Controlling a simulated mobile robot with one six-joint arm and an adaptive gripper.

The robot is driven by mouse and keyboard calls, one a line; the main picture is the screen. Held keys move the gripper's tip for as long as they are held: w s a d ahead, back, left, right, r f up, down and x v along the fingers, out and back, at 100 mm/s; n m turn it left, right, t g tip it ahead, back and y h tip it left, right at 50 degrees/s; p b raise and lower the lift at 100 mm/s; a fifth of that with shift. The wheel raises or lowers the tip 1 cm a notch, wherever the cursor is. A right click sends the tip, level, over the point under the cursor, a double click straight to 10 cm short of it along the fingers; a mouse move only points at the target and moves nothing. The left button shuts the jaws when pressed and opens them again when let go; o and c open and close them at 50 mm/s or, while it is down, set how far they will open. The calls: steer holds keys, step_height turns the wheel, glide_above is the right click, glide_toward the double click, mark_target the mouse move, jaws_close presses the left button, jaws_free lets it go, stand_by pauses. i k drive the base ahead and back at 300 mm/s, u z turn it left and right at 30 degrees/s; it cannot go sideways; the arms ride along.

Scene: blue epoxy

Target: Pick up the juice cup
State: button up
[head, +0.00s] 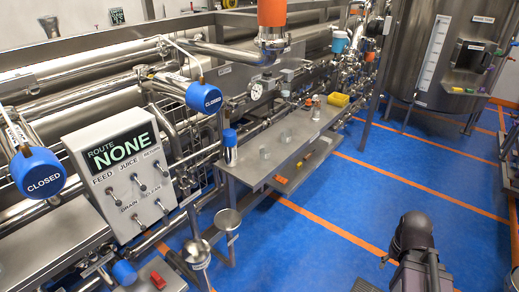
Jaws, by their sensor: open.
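Two small clear or grey cups stand on the steel bench (300,134): a near cup (265,153) and a cup a little farther back (285,136). A small bottle-like container (316,111) with an orange-brown top stands at the bench's far part. No readable label shows which of these is the juice cup. A dark part of my arm shows at the lower right, well apart from the bench. My gripper's fingers do not show.
A control box (119,172) reads ROUTE NONE, among pipes and blue CLOSED caps (203,97). Blue floor (330,215) is open between bench and arm.

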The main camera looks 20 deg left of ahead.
mark_target(265, 153)
steer(key=u, duration=0.4)
steer(key=i, duration=1.35)
steer(key=u, duration=0.35)
